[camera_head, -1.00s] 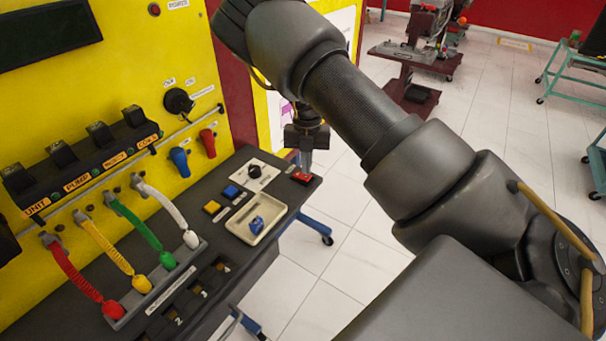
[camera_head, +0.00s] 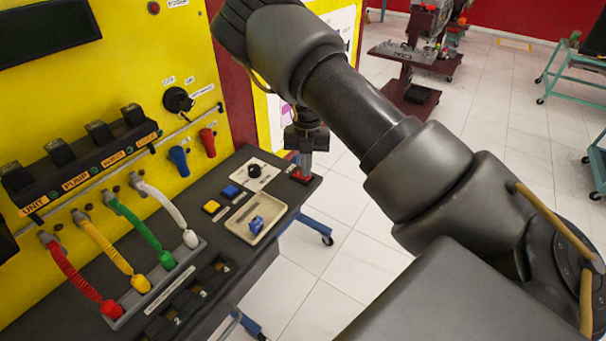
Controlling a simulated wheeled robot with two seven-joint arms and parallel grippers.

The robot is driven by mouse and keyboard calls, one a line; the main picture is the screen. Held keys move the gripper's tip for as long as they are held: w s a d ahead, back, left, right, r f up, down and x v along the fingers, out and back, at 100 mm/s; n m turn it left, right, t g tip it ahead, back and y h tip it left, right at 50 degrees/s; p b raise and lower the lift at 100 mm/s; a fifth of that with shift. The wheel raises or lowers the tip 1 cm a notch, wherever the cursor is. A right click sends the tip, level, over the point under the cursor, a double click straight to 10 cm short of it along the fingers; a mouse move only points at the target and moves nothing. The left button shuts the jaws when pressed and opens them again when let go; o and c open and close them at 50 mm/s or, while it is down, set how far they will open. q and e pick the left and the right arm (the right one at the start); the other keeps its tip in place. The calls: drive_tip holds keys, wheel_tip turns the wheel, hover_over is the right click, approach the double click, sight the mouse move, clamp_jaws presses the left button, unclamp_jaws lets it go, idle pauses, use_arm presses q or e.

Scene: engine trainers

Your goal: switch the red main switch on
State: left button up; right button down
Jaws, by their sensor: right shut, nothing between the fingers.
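The red main switch (camera_head: 299,176) is a small red rocker on the right end of the dark bench shelf (camera_head: 100,318). My right gripper (camera_head: 305,168) points down from above, its fingertips at the red switch and covering part of it. The fingers are shut with nothing between them. They appear to touch the switch or be just above it; I cannot tell which. Whether the switch is on or off is not clear. My left gripper is not in view.
Beside the switch are a black knob (camera_head: 254,171), a blue button (camera_head: 230,191), a yellow button (camera_head: 211,207) and a tray (camera_head: 273,216) with a blue part. Red, yellow, green and white coiled leads hang left. The yellow panel (camera_head: 150,60) stands behind.

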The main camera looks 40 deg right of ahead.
drive_tip(key=shift+f, duration=0.45)
drive_tip(key=shift+r+p, duration=2.7)
drive_tip(key=shift+r, duration=0.9)
drive_tip(key=shift+f, duration=0.1)
